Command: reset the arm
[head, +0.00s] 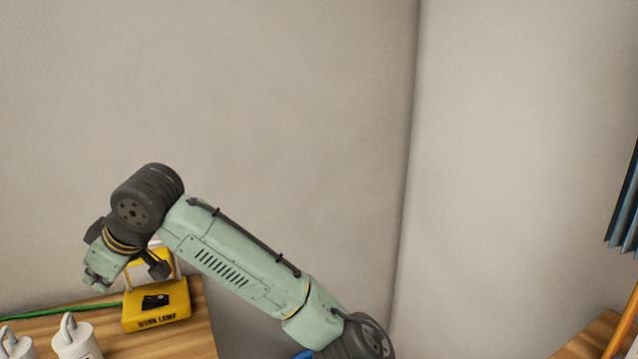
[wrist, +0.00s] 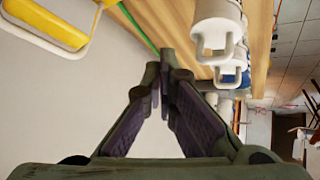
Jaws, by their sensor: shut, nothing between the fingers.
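My gripper (wrist: 163,72) shows in the wrist view with its two dark fingers brought together at the tips and nothing between them. In the head view my green arm rises from the bottom middle to the left and bends down at a dark joint near the yellow work lamp. The fingers cannot be made out clearly there. The wrist view looks tilted over, with the tabletop at the top.
A yellow work lamp (head: 156,307) stands on a wooden table (head: 190,340), close to my wrist in the picture. White canisters with handles (head: 76,340) are at lower left, beside a green cable (head: 60,312). Blue slats (head: 624,208) hang at far right. Plain wall fills the middle.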

